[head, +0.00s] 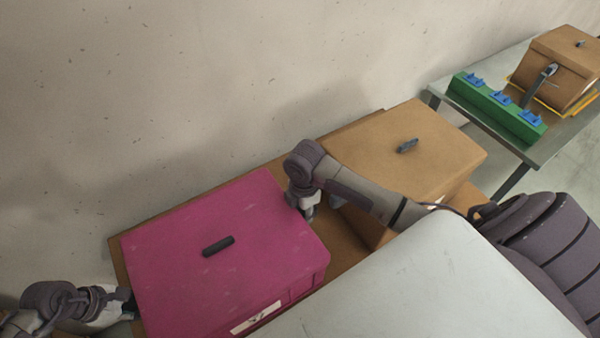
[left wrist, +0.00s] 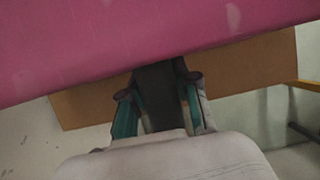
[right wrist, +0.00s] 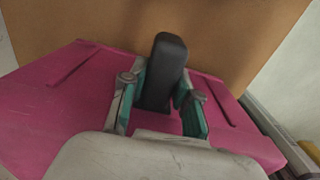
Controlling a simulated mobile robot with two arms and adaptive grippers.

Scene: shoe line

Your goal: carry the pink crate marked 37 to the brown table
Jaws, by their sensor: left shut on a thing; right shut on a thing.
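The pink crate (head: 190,225) has its lid on, with a dark lid handle and a white label whose number I cannot read. It is over the brown table (head: 119,262); I cannot tell whether it rests on it or hangs just above. My left gripper (head: 130,304) is at its left side, shut on a dark side handle (left wrist: 158,92). My right gripper (head: 309,207) is at its opposite side, shut on the other dark handle (right wrist: 163,75). The brown tabletop also shows past the crate in the right wrist view (right wrist: 210,28).
A brown lidded crate (head: 380,145) stands on the same table, right of the pink crate, behind my right arm. A plain wall runs along the back. At the far right a grey table (head: 440,87) bears a green block with blue clips (head: 490,105) and another brown box (head: 560,60).

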